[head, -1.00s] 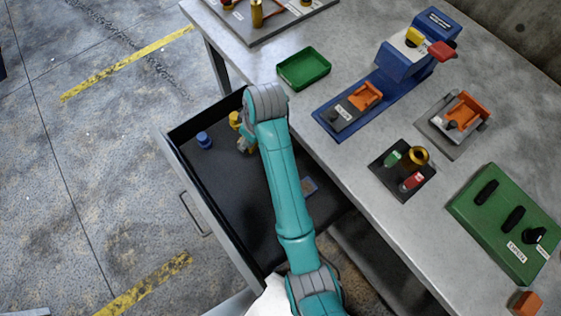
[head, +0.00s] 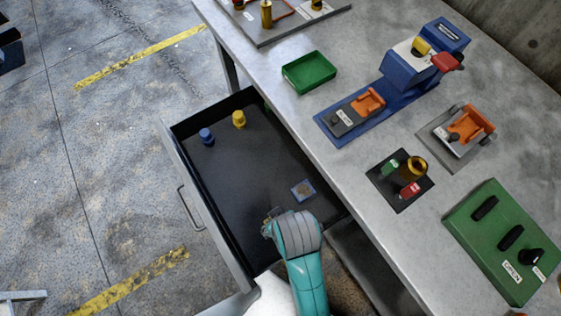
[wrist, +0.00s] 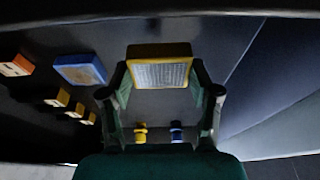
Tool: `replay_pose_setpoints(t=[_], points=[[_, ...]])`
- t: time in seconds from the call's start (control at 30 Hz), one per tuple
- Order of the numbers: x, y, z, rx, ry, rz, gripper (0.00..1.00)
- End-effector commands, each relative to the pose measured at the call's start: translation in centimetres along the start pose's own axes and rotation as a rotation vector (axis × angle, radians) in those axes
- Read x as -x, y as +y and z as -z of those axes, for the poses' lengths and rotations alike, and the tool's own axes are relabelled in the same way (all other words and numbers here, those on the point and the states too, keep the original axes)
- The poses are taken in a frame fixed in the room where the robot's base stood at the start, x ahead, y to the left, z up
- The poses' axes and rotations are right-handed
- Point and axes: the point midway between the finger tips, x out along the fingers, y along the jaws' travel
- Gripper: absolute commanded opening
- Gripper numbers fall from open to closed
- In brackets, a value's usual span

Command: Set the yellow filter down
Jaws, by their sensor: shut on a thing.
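The yellow filter (wrist: 158,52), a yellow-framed block with a pale mesh face, sits between the fingers of my gripper (wrist: 160,88) in the wrist view. My gripper is shut on it. In the head view my gripper (head: 270,224) is low over the near end of the open dark drawer (head: 238,165), and my wrist hides most of the filter. I cannot tell whether the filter touches the drawer floor. A blue-framed filter (head: 303,190) lies in the drawer to the right of my gripper; it also shows in the wrist view (wrist: 80,70).
A yellow knob-shaped piece (head: 239,119) and a blue one (head: 206,136) stand at the drawer's far end. Several small yellow and orange blocks (wrist: 16,66) show at left in the wrist view. The table (head: 285,120) borders the drawer's right side. The drawer's middle is clear.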

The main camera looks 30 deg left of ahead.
Motion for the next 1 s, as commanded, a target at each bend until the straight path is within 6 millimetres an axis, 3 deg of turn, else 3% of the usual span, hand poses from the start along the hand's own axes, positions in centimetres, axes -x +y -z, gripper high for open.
replay_pose_setpoints(t=[0.63, 0.83, 1.0], points=[[-3.3, 8.9, 10.9, 0.000, 0.001, -0.001, 0.25], [-3.9, 10.3, 12.7, 0.001, 0.001, 0.000, 0.25], [-4.6, 10.4, 12.6, 0.001, -0.002, 0.001, 0.25]])
